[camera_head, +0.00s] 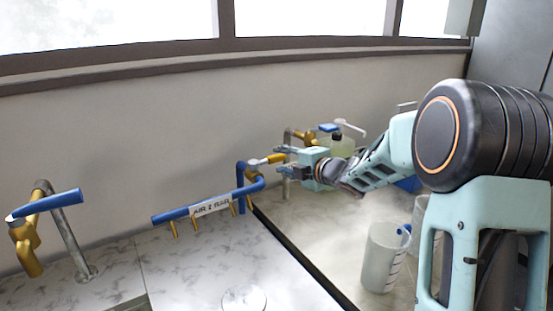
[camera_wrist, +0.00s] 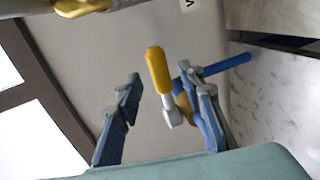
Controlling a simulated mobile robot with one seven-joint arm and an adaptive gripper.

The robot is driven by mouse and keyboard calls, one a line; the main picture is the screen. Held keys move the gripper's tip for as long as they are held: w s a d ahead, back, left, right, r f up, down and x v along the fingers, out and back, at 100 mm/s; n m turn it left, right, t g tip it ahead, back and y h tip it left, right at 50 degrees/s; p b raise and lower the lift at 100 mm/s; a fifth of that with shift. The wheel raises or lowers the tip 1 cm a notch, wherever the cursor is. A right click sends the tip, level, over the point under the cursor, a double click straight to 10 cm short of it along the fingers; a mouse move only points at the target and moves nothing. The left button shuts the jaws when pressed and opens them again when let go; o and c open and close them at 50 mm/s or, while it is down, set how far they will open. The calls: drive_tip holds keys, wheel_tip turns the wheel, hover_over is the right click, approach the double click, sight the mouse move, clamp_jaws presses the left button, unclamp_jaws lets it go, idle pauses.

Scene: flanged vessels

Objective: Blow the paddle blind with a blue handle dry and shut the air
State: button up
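A blue air pipe (camera_head: 205,208), labelled "AIR 2 BAR", runs along the back of the counter with several brass nozzles (camera_head: 193,221) pointing down. Its valve lever, with a yellow grip (camera_head: 276,158), is at the pipe's right end. The yellow lever (camera_wrist: 158,68) also shows in the wrist view, between the two fingers. My gripper (camera_head: 284,160) is open around the lever, with a gap to the left finger; contact on the right is unclear. My gripper (camera_wrist: 160,98) holds nothing I can see. I cannot make out a paddle blind with a blue handle for certain.
A tap with a blue lever (camera_head: 50,203) stands at left. A clear beaker (camera_head: 382,262) with something blue at its rim stands on the right counter, with another vessel behind. Bottles (camera_head: 343,145) stand behind my gripper. The marble counter (camera_head: 185,270) in front of the pipe is mostly clear.

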sight(278, 159)
drive_tip(key=shift+x, duration=2.1)
clamp_jaws()
